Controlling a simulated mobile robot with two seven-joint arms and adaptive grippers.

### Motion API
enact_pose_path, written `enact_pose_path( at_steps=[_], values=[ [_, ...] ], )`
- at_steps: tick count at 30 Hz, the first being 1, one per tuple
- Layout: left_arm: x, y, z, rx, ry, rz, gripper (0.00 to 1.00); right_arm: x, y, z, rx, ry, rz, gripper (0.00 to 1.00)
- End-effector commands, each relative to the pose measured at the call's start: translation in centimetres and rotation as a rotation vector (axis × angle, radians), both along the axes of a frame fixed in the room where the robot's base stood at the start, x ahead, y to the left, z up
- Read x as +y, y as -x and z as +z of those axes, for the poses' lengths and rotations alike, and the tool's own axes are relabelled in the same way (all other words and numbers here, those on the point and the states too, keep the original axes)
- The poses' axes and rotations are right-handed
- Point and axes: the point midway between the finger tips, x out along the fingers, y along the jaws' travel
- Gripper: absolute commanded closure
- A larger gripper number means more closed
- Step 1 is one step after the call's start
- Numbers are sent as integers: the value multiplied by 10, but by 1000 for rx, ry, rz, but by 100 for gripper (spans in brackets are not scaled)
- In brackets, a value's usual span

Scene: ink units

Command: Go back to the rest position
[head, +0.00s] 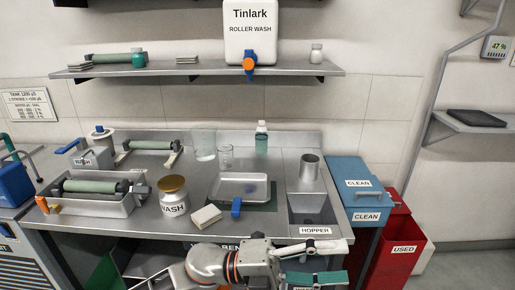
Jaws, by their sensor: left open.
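My left gripper (333,262) is at the bottom of the head view, in front of the bench's front edge and below the hopper label. Its two fingers point right and stand apart, with nothing between them. The gripper's wrist and part of my left arm show to its left. My right gripper is not in view.
The steel bench (140,225) holds a roller tray (110,207), a wash jar (173,205), a metal tray (240,198) and a steel cup (309,167) by the hopper (312,217). Blue clean bins (358,170) and a red used bin (400,262) stand right. A shelf (200,71) hangs above.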

Motion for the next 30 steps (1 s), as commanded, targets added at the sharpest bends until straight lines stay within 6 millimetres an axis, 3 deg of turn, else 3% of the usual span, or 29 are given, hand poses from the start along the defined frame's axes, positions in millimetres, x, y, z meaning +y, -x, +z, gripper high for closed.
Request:
enact_pose_path(
  at_steps=[4, 8, 11, 15, 20, 24, 30],
  values=[
    [22, -33, 0, 263, 158, 195, 42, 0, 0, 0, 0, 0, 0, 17],
    [57, -66, -24, 497, 259, 377, 42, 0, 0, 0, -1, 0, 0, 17],
    [92, -86, -57, 684, 318, 522, 42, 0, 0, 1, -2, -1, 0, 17],
    [148, -98, -123, 949, 372, 726, 42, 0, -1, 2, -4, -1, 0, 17],
    [214, -80, -211, 1236, 396, 950, 42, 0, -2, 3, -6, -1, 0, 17],
    [266, -42, -282, 1457, 393, 1120, 42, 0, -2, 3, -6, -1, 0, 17],
    [318, 21, -352, 1687, 367, 1297, 42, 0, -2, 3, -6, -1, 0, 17]
  ],
)
